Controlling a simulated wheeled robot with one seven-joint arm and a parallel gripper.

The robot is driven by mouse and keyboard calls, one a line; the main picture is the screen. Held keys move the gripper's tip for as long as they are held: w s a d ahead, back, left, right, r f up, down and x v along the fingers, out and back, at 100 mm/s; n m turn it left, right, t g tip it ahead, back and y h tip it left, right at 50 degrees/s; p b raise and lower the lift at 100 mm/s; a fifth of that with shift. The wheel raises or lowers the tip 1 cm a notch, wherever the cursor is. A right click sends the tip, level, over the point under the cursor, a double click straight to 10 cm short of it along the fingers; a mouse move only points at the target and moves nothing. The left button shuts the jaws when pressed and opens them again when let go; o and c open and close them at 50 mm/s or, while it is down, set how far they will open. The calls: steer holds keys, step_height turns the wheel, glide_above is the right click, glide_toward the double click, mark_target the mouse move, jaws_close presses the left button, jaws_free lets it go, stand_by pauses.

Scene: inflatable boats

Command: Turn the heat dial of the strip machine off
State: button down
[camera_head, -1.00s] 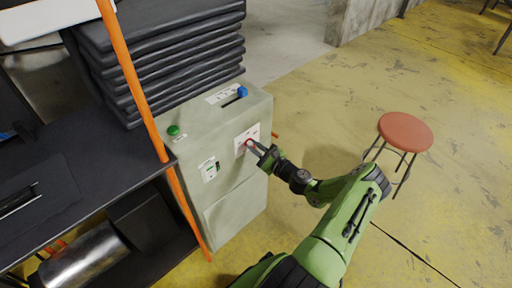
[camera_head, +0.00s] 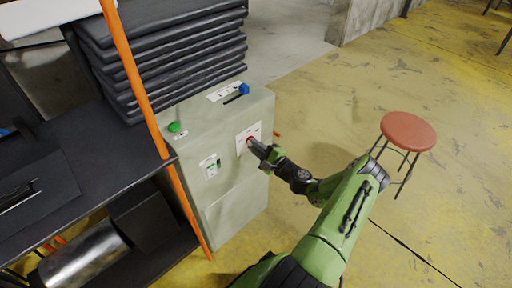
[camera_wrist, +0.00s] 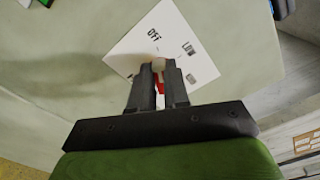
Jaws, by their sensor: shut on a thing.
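The strip machine (camera_head: 228,190) is a pale grey-green box beside the workbench. Its heat dial (camera_head: 250,140) is red and sits on a white label plate on the front face. In the wrist view the plate (camera_wrist: 135,50) reads "Off" and "Low", with a further word partly hidden by my fingers. My gripper (camera_head: 257,148) is at the plate, its two fingers closed around the dial. In the wrist view my gripper (camera_wrist: 159,75) has the red dial (camera_wrist: 160,86) between its fingers, mostly hidden. A pale tip shows at the fingertips, near the "Off" word.
A green button (camera_head: 174,127), a blue knob (camera_head: 243,89) and a small switch panel (camera_head: 211,166) are on the same machine. An orange post (camera_head: 150,120) and a stack of black slabs (camera_head: 165,50) stand close by. A red stool (camera_head: 408,131) stands on open yellow floor at right.

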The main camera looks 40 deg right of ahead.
steer(key=shift+f, duration=0.1)
steer(key=c, duration=1.1)
jaws_free()
steer(key=shift+s, duration=0.1)
steer(key=s+p, duration=0.3)
steer(key=s, duration=1.2)
steer(key=shift+s+d, duration=0.2)
steer(key=shift+s, duration=0.1)
